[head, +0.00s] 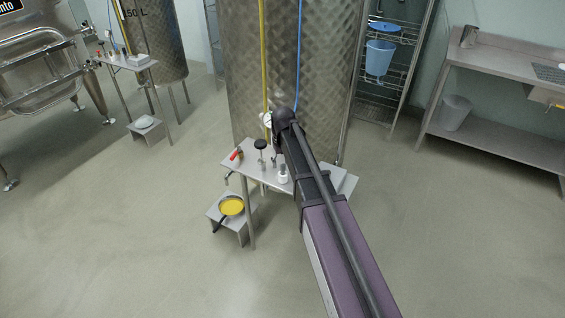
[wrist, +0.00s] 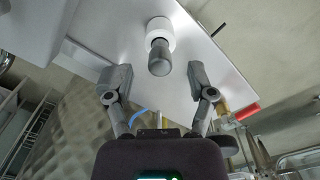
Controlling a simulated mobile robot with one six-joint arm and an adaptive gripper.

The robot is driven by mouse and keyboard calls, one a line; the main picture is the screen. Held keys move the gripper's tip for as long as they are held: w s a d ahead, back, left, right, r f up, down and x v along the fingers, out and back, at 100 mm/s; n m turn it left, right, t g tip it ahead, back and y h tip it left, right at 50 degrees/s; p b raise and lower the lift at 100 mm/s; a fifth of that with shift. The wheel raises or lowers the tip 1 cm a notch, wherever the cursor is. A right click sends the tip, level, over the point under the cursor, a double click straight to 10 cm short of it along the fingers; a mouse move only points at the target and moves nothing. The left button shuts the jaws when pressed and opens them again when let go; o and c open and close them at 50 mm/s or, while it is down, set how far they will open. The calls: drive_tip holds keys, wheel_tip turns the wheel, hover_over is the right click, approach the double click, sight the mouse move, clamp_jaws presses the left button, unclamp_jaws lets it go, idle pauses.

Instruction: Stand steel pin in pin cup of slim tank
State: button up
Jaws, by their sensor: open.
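In the wrist view a grey steel pin (wrist: 159,58) stands up from a round white cup (wrist: 160,32) on a pale steel shelf. My gripper (wrist: 158,75) is open, with one finger on each side of the pin's near end and a gap on both sides. In the head view the white cup (head: 283,178) is near the front edge of the small shelf table (head: 262,181); my arm hides much of the gripper there. A narrower tank marked "150 L" (head: 158,40) stands at the back left with its own small table (head: 128,62); any pin cup on that table is too small to tell.
A large steel tank (head: 300,60) rises right behind the near table. A red-handled item (head: 237,154) and a black knob (head: 260,144) stand left of the cup. A low stool with a yellow pan (head: 232,206) is below. The floor at left is open.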

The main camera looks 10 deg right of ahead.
drive_tip(key=shift+r+p, duration=4.35)
drive_tip(key=shift+r, duration=0.3)
drive_tip(key=w+d+r+p, duration=0.3)
drive_tip(key=w+d, duration=0.4)
drive_tip(key=shift+w+r+p, duration=0.35)
drive_tip(key=shift+w, duration=0.05)
drive_tip(key=s+m, duration=0.1)
drive_tip(key=s, duration=2.8)
drive_tip(key=shift+m, duration=0.4)
drive_tip(key=shift+s+d, duration=0.1)
drive_tip(key=shift+d, duration=0.05)
